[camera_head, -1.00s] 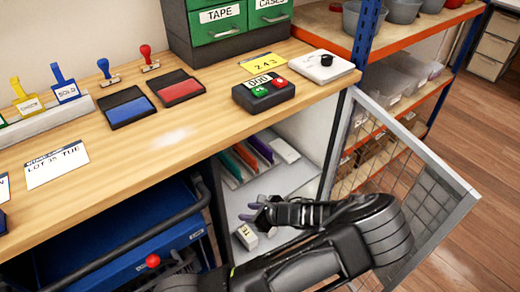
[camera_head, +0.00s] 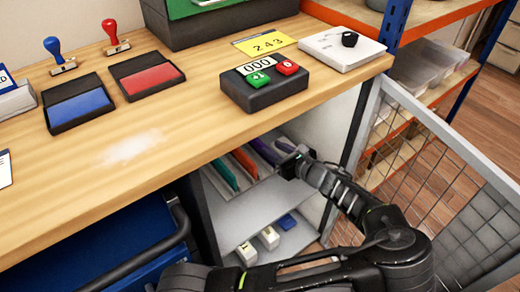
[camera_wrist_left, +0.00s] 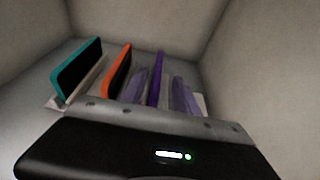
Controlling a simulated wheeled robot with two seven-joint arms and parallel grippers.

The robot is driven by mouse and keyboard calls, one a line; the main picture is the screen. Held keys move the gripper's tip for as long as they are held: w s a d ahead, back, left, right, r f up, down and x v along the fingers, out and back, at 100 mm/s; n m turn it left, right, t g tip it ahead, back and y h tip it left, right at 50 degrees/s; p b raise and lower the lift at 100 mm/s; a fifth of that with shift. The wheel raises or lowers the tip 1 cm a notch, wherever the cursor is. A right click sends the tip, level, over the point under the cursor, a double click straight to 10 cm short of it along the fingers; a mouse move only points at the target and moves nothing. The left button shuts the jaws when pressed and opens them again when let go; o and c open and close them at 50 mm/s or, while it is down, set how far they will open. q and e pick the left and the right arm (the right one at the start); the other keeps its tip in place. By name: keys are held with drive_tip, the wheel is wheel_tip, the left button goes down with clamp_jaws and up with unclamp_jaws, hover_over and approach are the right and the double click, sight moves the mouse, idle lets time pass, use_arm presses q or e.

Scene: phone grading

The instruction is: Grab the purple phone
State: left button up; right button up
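The purple phone (camera_head: 264,151) stands on edge in the open cabinet under the counter, right of an orange phone (camera_head: 245,162) and a teal phone (camera_head: 223,174). My left gripper (camera_head: 284,156) reaches into the cabinet from the right, close to the purple phone. In the left wrist view the purple phone (camera_wrist_left: 157,76) stands between my two greyish-purple fingers, with a gap on the right side. The gripper is open around it. The orange phone (camera_wrist_left: 117,72) and teal phone (camera_wrist_left: 77,69) stand to the left. My right gripper is out of view.
The cabinet's mesh door (camera_head: 455,150) stands open on the right. The counter (camera_head: 190,145) overhangs the phones and carries ink pads, stamps and a black button box (camera_head: 264,92). Small white blocks (camera_head: 247,253) lie on the lower cabinet shelf.

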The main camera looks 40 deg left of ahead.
sight(262, 143)
use_arm(q)
drive_tip(key=shift+a, duration=0.1)
drive_tip(key=shift+b+x, duration=0.3)
drive_tip(key=shift+x, duration=0.5)
drive_tip(key=shift+w+a+f, duration=0.15)
drive_tip(key=shift+a, duration=0.2)
drive_tip(key=b+x, duration=0.2)
drive_tip(key=x, duration=0.2)
drive_tip(key=shift+a+f, duration=0.15)
drive_tip(key=shift+f, duration=0.1)
drive_tip(key=shift+w+a, duration=0.1)
drive_tip(key=shift+a, duration=0.4)
drive_tip(key=shift+c, duration=0.2)
clamp_jaws()
